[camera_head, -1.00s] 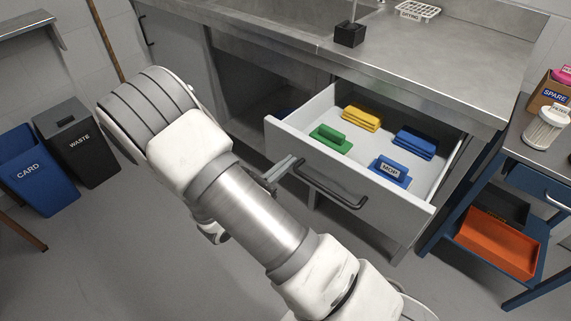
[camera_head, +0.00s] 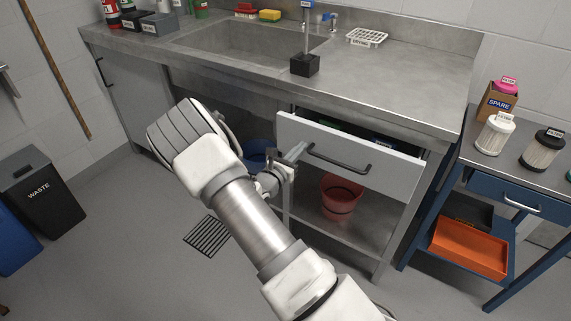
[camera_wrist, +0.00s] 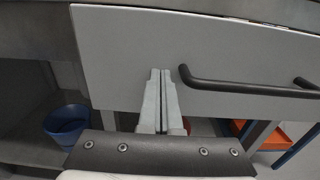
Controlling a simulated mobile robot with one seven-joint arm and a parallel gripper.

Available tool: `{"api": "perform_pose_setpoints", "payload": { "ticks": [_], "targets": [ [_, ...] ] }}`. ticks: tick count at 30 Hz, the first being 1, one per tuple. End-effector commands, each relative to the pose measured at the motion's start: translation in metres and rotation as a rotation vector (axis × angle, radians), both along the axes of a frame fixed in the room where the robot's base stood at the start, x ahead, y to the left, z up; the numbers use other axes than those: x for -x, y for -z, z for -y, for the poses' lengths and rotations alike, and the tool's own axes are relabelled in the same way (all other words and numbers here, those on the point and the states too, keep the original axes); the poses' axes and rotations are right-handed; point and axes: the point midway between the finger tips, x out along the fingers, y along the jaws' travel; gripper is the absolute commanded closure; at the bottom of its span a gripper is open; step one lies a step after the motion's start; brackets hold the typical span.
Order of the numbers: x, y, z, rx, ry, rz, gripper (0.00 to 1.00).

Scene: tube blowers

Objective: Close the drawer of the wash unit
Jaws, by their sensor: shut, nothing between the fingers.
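The wash unit's drawer (camera_head: 390,173) sits under the steel worktop, on the right side of the unit. It is still slightly open, with a narrow gap showing green and blue items inside. Its pale front carries a dark bar handle (camera_head: 338,163). In the wrist view the drawer front (camera_wrist: 130,45) fills the upper part, with the handle (camera_wrist: 240,86) right of the fingers. My gripper (camera_head: 299,150) is shut and empty, its fingertips at the left part of the drawer front, left of the handle. The fingertips (camera_wrist: 160,72) appear against the panel; exact contact is unclear.
A red bucket (camera_head: 341,198) stands on the shelf below the drawer, and a blue bucket (camera_head: 257,153) is to the left. A blue trolley (camera_head: 415,215) with an orange tray (camera_head: 469,248) stands close on the right. A waste bin (camera_head: 42,193) is at far left.

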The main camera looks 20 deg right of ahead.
Motion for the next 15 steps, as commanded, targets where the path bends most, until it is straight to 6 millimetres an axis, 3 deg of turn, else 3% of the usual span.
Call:
{"api": "perform_pose_setpoints", "payload": {
  "ticks": [6,15],
  "targets": [
    [-0.027,0.000,0.036,0.001,0.002,0.002,1.00],
    [-0.045,0.000,0.058,0.000,0.000,0.000,1.00]
  ]
}}
